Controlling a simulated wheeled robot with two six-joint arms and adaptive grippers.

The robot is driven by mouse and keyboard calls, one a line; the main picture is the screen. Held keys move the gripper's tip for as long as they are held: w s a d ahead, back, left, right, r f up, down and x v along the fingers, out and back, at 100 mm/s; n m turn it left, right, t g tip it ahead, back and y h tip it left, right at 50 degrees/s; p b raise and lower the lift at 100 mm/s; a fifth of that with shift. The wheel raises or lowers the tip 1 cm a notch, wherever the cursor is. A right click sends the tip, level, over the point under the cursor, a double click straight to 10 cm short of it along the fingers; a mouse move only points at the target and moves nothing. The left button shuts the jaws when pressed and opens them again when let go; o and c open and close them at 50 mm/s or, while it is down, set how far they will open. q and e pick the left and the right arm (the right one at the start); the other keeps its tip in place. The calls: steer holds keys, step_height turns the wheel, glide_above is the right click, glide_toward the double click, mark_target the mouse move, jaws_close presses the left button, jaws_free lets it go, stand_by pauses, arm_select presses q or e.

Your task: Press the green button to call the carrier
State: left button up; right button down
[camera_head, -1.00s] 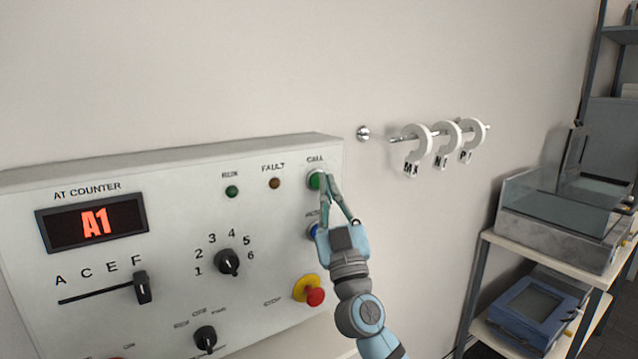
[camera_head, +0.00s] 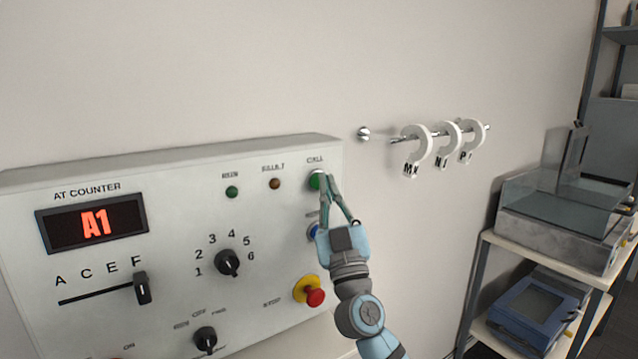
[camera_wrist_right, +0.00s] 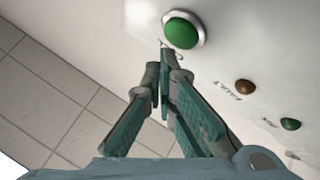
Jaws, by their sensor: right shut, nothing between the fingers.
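The green CALL button (camera_head: 315,181) sits in a pale ring at the top right of the grey control panel (camera_head: 180,290). It also shows in the right wrist view (camera_wrist_right: 181,31), domed and bright green. My right gripper (camera_head: 325,182) is shut and empty, its fingertips right by the button and covering its right edge in the head view. In the wrist view the fingertips (camera_wrist_right: 166,62) lie just below the button's ring; I cannot tell whether they touch it. My left gripper is not in view.
A blue button (camera_head: 313,231) and a red stop knob (camera_head: 315,297) on a yellow base lie below the green one. Shelves with a glass tank (camera_head: 560,200) stand far right.

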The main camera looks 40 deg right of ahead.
steer(key=shift+w+b, duration=0.35)
steer(key=shift+w, duration=0.1)
